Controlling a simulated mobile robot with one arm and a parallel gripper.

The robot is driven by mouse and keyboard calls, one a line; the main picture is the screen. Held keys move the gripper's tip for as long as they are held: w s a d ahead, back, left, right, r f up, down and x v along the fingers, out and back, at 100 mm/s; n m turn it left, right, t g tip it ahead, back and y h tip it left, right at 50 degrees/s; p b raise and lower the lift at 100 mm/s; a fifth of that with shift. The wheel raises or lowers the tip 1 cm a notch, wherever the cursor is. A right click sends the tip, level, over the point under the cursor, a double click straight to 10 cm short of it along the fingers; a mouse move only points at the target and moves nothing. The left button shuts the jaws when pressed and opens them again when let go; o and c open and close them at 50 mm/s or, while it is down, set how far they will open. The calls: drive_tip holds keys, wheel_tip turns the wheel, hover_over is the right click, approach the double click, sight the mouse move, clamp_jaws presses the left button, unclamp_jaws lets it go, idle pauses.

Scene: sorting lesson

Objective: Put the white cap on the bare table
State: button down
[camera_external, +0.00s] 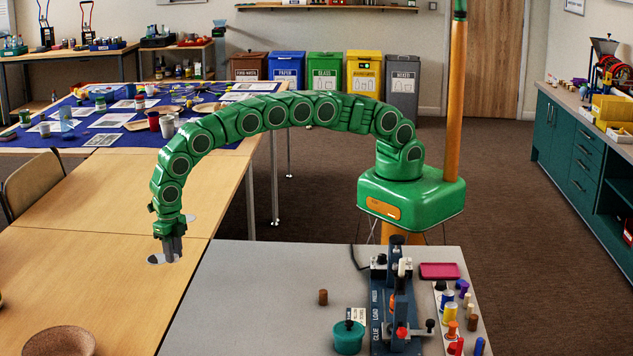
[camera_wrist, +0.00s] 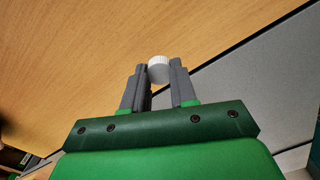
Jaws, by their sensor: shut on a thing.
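The white cap (camera_wrist: 159,70) is small, round and ridged. It sits between the fingertips of my gripper (camera_wrist: 159,76) in the wrist view, with wooden tabletop behind it. In the external view my gripper (camera_external: 173,250) points down over the bare wooden table (camera_external: 110,265), close to its right edge. I cannot tell whether the cap touches the tabletop.
A grey table (camera_external: 260,285) adjoins on the right, with a brown cork (camera_external: 323,297), a teal pot (camera_external: 348,338) and a press (camera_external: 392,290). A cork bowl (camera_external: 59,342) stands at front left. Wood around is mostly clear.

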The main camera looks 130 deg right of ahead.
drive_tip(key=shift+w+f, duration=0.25)
drive_tip(key=shift+f, duration=1.5)
drive_tip(key=shift+f, duration=0.1)
drive_tip(key=c, duration=0.9)
unclamp_jaws()
